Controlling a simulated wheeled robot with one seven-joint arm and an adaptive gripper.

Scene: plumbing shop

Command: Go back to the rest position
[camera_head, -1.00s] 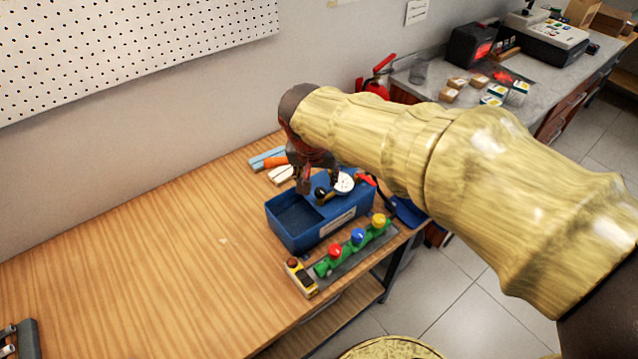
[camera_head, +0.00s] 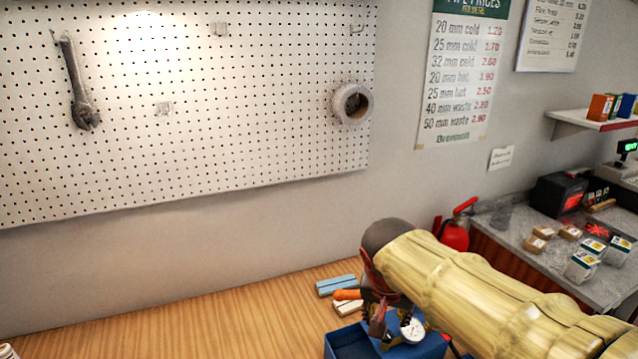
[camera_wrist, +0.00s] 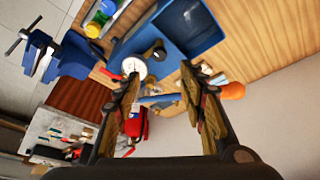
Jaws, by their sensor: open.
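My gripper (camera_head: 378,322) hangs at the end of my yellow-sleeved arm, close above the blue bin (camera_head: 350,343) at the bottom of the head view. In the wrist view the two fingers of my gripper (camera_wrist: 160,82) stand apart with nothing held between them. The same blue bin (camera_wrist: 213,38) lies beyond the fingertips there, with a white-faced gauge (camera_wrist: 134,67) at its near side. The gauge (camera_head: 412,330) also shows beside the gripper in the head view. The lower part of the bin is cut off there.
Blue and white blocks (camera_head: 337,285) and an orange-handled tool (camera_head: 347,294) lie behind the bin. A pegboard (camera_head: 230,130) covers the wall. A blue vise (camera_wrist: 62,60) shows in the wrist view. A red extinguisher (camera_head: 455,235) stands right.

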